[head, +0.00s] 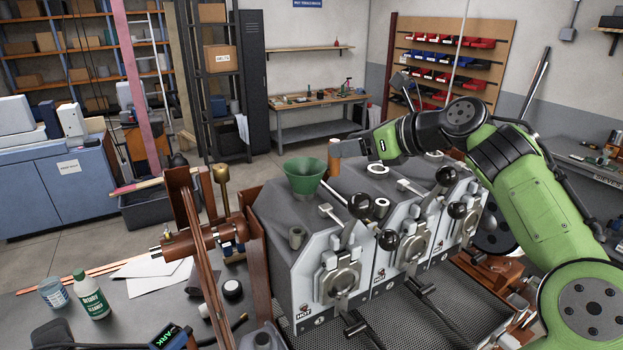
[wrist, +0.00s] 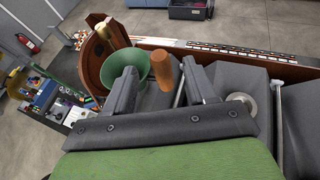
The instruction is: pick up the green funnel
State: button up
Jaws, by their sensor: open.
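The green funnel (head: 305,174) stands wide mouth up on top of the grey roaster, at its left end. In the wrist view the funnel (wrist: 139,57) is at the upper left, partly hidden behind my left finger. My gripper (head: 338,150) is open, to the right of the funnel and above the roaster top. In the wrist view my gripper (wrist: 159,66) has its two fingers spread apart with nothing held. The left finger overlaps the funnel in the picture; I cannot tell whether they touch.
An orange-brown cylinder (head: 334,160) stands just right of the funnel; it shows between my fingers in the wrist view (wrist: 162,72). Black-knobbed levers (head: 360,205) rise along the roaster (head: 302,265). A brown frame (head: 190,215) stands left of it.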

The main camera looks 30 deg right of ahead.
jog(key=p+x, duration=0.1)
jog(key=x, duration=0.4)
jog(key=shift+w+r, duration=0.1)
jog(key=shift+s+d, duration=0.1)
jog(key=shift+s, duration=0.15)
jog(key=c, duration=0.4)
jog(key=shift+w, duration=0.1)
grip_shut()
